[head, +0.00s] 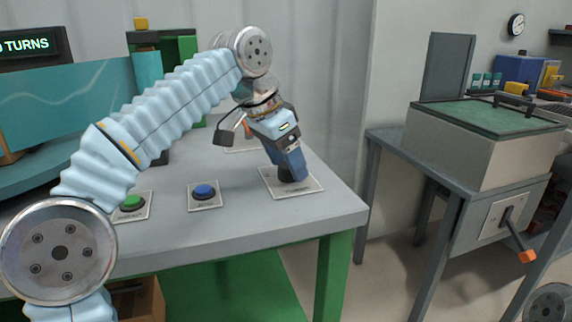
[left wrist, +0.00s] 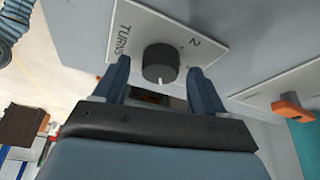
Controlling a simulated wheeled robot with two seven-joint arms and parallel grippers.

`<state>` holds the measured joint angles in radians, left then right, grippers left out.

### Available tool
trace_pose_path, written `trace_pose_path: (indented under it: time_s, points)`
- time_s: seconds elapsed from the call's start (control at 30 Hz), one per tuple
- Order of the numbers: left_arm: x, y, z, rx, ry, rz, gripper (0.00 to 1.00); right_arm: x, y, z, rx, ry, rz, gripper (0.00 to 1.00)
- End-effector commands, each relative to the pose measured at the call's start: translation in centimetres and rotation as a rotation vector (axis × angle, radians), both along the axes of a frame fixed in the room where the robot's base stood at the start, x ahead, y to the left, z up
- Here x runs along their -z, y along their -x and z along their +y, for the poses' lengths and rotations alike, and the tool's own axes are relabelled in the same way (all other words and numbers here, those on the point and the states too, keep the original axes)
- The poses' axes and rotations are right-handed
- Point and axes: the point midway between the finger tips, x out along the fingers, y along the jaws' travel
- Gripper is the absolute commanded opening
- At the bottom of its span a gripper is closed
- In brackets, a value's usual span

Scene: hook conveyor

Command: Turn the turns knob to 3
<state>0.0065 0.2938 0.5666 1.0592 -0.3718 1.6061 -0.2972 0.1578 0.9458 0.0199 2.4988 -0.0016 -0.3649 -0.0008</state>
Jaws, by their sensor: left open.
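The turns knob is a round black knob on a white plate (head: 310,187) near the right end of the grey bench. In the left wrist view the knob (left wrist: 160,64) has a white pointer mark at its lower edge. Its plate (left wrist: 150,22) reads TURNS, with a 2 printed beside the knob; other numbers cannot be read. My left gripper (head: 290,172) points down at the knob and partly hides it in the head view. In the left wrist view its two fingers are apart, one on each side of the knob, with gaps showing. My right gripper is not in view.
A green button (head: 132,202) and a blue button (head: 204,191) sit left of the knob. An orange lever (left wrist: 291,107) is on a neighbouring plate. A display (head: 28,45) reads TURNS, its left part cut off. Another bench (head: 380,140) stands right, across a floor gap.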

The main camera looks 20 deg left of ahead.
Motion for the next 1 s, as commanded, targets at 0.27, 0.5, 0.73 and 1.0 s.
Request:
trace_pose_path:
  time_s: [0.27,0.5,0.73,1.0]
  points:
    - [0.04,-0.03,-0.02,0.000,0.000,0.000,0.66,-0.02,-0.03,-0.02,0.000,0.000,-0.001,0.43]
    - [0.03,-0.03,-0.02,0.000,0.000,0.000,0.29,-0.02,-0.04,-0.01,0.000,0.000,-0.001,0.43]
    - [0.00,-0.01,-0.02,-0.003,0.000,0.000,0.15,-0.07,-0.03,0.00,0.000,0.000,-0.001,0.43]
    - [-0.22,0.06,-0.11,-0.080,-0.002,-0.002,0.15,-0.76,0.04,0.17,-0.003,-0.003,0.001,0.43]
